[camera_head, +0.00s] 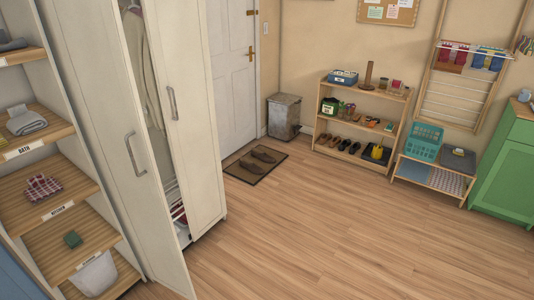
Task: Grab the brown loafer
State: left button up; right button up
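Several small shoes stand in a row on the bottom shelf of the wooden rack in the back. The ones at the left look brown (325,138), and the ones beside them look black (354,148). A pair of brown shoes or slippers (264,155) lies on the dark doormat (243,177) before the white door. At this size I cannot tell which of the brown shoes is a loafer. Neither of my grippers is in view.
A wardrobe (187,110) with a door ajar and a shelf unit (60,205) stand at the left. A metal bin (284,116) is by the door. A low bench (432,177) and green cabinet (506,170) stand right. The wooden floor (320,230) is clear.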

aim_at(244, 162)
jog(key=i, duration=4.65)
